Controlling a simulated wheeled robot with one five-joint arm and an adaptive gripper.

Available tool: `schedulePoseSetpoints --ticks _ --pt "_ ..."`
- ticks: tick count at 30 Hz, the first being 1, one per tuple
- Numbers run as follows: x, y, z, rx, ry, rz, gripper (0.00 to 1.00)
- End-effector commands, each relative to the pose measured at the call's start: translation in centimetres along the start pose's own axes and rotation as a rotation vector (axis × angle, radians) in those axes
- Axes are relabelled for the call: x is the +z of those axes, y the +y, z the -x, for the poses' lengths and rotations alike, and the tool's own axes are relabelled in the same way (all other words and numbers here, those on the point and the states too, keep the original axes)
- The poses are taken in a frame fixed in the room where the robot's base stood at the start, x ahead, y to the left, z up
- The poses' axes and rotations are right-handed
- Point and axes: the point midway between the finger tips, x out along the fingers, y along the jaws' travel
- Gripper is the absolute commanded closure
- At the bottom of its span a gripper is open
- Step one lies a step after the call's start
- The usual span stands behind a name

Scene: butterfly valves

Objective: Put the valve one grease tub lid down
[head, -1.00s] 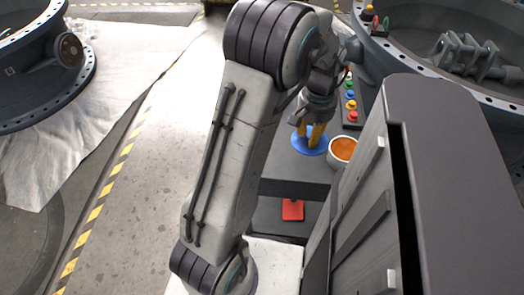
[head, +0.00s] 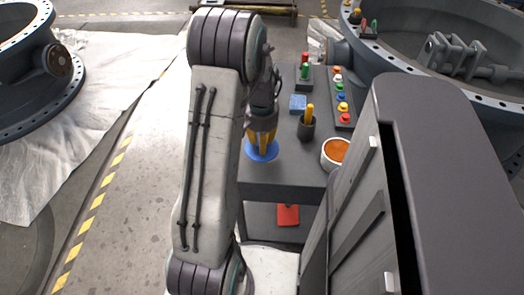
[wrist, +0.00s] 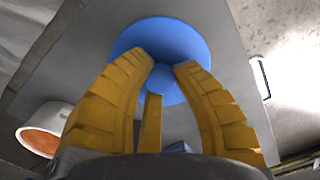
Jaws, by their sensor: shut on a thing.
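My gripper (head: 264,147) has yellow fingers, shut on the blue round lid (head: 255,153) by its middle. The lid is at the left side of the grey cart top; whether it touches the top or hangs just above it I cannot tell. In the wrist view the lid (wrist: 190,38) is a flat blue disc at my fingertips (wrist: 163,68). The open grease tub (head: 330,165), a pale cup with orange grease, stands to the right of the lid, apart from it. The tub (wrist: 60,112) also shows at the left of the wrist view.
On the grey cart (head: 285,178) stand a dark cup (head: 306,132) with a yellow handle in it, a blue block (head: 298,103) and a strip of coloured knobs (head: 342,98). A red item (head: 287,215) lies on the lower shelf. Large flanged valve bodies (head: 40,75) stand left and right.

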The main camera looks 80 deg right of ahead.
Motion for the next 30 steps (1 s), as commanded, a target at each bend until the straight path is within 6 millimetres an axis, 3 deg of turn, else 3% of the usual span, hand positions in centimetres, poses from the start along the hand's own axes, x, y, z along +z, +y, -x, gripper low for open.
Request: schedulePoseSetpoints --ticks 12,25,26,30 --pt "0.1 0.0 -3.9 0.001 -0.003 0.0 0.92" --pt "0.0 0.0 -4.4 0.0 -0.001 0.0 0.92" --pt "0.0 0.0 -4.3 0.0 -0.001 0.0 0.72" --pt "0.0 0.1 -4.2 0.0 -0.001 0.0 0.59"
